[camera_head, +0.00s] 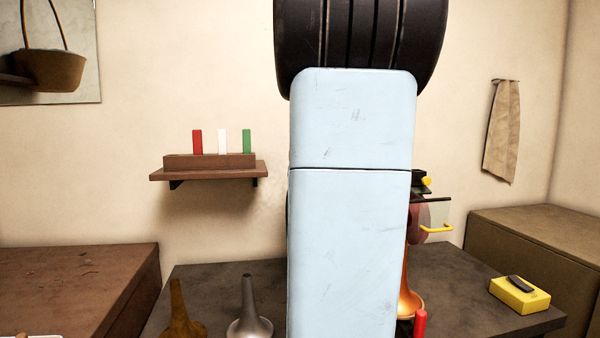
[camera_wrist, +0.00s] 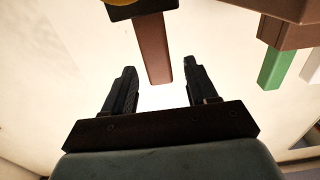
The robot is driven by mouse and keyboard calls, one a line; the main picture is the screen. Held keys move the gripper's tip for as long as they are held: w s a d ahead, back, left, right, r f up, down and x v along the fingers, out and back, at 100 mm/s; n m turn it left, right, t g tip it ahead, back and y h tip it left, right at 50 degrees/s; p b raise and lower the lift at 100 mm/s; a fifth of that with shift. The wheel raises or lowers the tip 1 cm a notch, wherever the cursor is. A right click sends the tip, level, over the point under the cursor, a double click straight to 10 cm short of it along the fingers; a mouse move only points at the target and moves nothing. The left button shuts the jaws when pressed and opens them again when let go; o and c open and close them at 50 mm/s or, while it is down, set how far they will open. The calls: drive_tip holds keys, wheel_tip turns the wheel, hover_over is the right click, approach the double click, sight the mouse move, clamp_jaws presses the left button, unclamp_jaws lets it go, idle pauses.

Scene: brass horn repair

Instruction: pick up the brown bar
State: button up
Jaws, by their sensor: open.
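The brown bar (camera_wrist: 152,45) shows in the wrist view at the top middle. It juts from a dark block (camera_wrist: 140,9) at the top edge, and its free end points down the picture. My gripper (camera_wrist: 160,68) is open, with one dark finger to each side of the bar's free end in the picture. A gap shows on both sides; I cannot tell whether the end is between the fingers in depth. In the head view my pale blue arm hides the gripper, and I cannot make out the bar there.
A wall shelf (camera_head: 210,172) holds a brown block with red (camera_head: 197,142), white (camera_head: 222,142) and green (camera_head: 247,141) bars; the green bar (camera_wrist: 276,68) also shows in the wrist view. Below, a dark table (camera_head: 460,290) carries horns and a yellow box (camera_head: 519,296).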

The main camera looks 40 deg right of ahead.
drive_tip(key=shift+r+x, duration=0.2)
drive_tip(key=shift+x, duration=1.7)
drive_tip(key=c, duration=1.1)
